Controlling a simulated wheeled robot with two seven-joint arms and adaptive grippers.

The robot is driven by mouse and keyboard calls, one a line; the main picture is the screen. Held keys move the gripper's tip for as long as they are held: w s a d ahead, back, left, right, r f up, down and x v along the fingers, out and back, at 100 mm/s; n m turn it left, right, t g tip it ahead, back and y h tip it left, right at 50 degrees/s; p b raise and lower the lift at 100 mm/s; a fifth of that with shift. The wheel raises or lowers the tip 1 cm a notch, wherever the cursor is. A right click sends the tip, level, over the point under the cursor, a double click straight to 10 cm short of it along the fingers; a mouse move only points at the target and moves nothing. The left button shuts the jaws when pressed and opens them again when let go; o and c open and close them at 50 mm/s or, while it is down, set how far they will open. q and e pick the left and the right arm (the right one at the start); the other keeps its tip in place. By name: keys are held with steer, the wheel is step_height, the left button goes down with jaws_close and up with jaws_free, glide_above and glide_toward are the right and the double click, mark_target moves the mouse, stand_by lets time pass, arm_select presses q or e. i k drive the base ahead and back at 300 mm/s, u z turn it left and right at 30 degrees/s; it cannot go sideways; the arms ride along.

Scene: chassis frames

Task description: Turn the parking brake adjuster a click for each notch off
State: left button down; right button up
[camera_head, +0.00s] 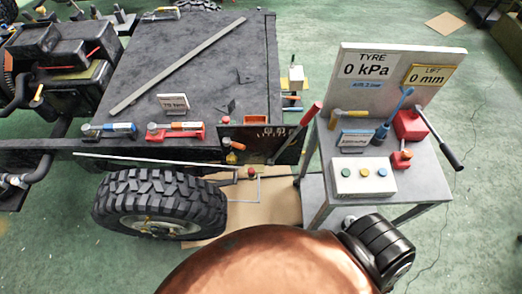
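A dark upright panel (262,151) is fixed at the right end of the chassis side, behind the tyre. A lever with a red grip (311,114) slants up to the right across the panel's right part. Small pale marks sit near the panel's upper right edge; they are too small to read. An orange-topped yellow knob (235,145) is on the panel's left part. I cannot tell for sure which part is the parking brake adjuster. Neither gripper is in view. A copper dome and a black jointed part, likely mine, fill the bottom middle.
A knobbly tyre (160,203) stands below the chassis deck (195,65). A grey cart (425,180) at right bears a tyre pressure sign (375,63), a button box (362,178) and a red jack (410,123). Green floor is open at far right.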

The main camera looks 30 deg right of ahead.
mark_target(231, 159)
steer(key=z, duration=1.8)
steer(key=k, duration=0.9)
steer(key=u, duration=1.25)
steer(key=i, duration=0.5)
steer(key=u, duration=0.05)
